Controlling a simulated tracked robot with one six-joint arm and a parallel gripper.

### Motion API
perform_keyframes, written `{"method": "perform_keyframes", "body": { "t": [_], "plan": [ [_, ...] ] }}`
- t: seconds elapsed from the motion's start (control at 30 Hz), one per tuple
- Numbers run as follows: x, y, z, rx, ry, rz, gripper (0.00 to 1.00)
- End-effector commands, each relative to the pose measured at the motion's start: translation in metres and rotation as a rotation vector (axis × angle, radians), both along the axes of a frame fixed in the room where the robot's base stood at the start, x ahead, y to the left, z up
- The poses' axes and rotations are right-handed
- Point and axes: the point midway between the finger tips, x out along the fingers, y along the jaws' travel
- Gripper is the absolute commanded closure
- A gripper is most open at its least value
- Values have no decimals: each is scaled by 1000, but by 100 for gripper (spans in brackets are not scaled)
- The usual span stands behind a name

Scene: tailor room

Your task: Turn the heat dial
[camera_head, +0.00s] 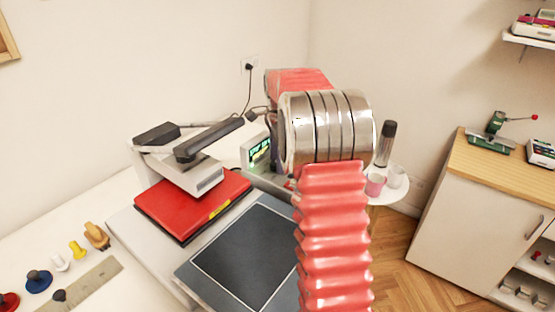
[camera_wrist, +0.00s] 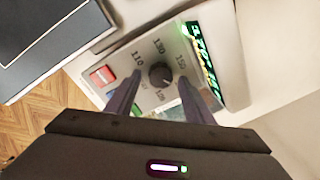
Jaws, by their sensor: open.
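The heat dial (camera_wrist: 160,75) is a small dark round knob on a pale control panel (camera_wrist: 125,60), with printed numbers such as 110, 130 and 150 around it. My gripper (camera_wrist: 159,82) is open, with one grey finger on each side of the dial in the wrist view. I cannot tell whether the fingers touch it. In the head view the control box (camera_head: 257,153) with its green lit display stands behind the heat press (camera_head: 205,180). My arm hides the gripper and the dial there.
A red button (camera_wrist: 102,75) sits left of the dial, and a lit display (camera_wrist: 203,65) is to its right. A dark mat (camera_head: 250,250) lies in front of the press beside a red pad (camera_head: 165,212). A round side table (camera_head: 405,200) holds cups.

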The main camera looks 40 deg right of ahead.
Motion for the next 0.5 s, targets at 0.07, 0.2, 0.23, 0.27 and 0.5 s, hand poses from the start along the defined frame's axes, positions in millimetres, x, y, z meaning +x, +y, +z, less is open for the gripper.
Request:
{"method": "perform_keyframes", "body": {
  "t": [0.07,0.2,0.23,0.27,0.5],
  "plan": [
    [0,0,-3,0,1,0,52],
    [0,0,-3,0,0,0,52],
    [0,0,-3,0,0,0,52],
    [0,0,-3,0,0,0,52],
    [0,0,-3,0,0,1,65]
  ]
}}
